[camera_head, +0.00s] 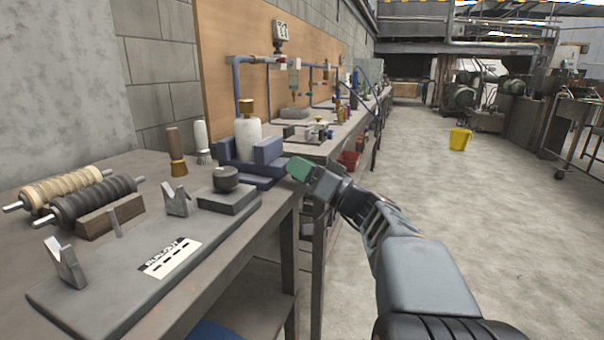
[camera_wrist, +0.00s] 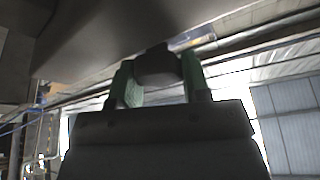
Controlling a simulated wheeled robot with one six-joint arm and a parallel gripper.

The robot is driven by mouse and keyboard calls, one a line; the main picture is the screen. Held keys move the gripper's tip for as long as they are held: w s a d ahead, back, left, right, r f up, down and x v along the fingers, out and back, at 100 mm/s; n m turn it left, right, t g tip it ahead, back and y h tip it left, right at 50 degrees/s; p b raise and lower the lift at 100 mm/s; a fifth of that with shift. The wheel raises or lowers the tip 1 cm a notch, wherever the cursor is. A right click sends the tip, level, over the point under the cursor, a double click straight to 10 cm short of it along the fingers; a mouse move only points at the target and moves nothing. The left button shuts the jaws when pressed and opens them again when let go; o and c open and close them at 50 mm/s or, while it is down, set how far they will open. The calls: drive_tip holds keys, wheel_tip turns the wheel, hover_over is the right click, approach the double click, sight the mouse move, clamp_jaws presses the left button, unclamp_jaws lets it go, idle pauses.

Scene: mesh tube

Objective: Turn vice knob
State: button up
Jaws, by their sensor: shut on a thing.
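The blue vice (camera_head: 262,158) stands on the workbench near its right edge, with a white bottle (camera_head: 247,138) with a brass-coloured top at its jaws. My gripper (camera_head: 301,168), with green fingers, reaches in from the right at the right side of the vice. In the wrist view my gripper (camera_wrist: 158,82) has one green finger on each side of a dark round knob (camera_wrist: 158,66) and is shut on it. The knob is hidden behind my gripper in the head view.
The workbench (camera_head: 120,300) holds a grey plate with metal brackets, a grey block (camera_head: 229,199) with a dark round piece, and two rollers (camera_head: 95,200). A brush (camera_head: 176,155) stands behind. The floor to the right is open, with a yellow bucket (camera_head: 460,139) farther back.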

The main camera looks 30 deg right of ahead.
drive_tip(key=shift+m+h, duration=0.4)
drive_tip(key=shift+m, duration=0.5)
drive_tip(key=o, duration=0.9)
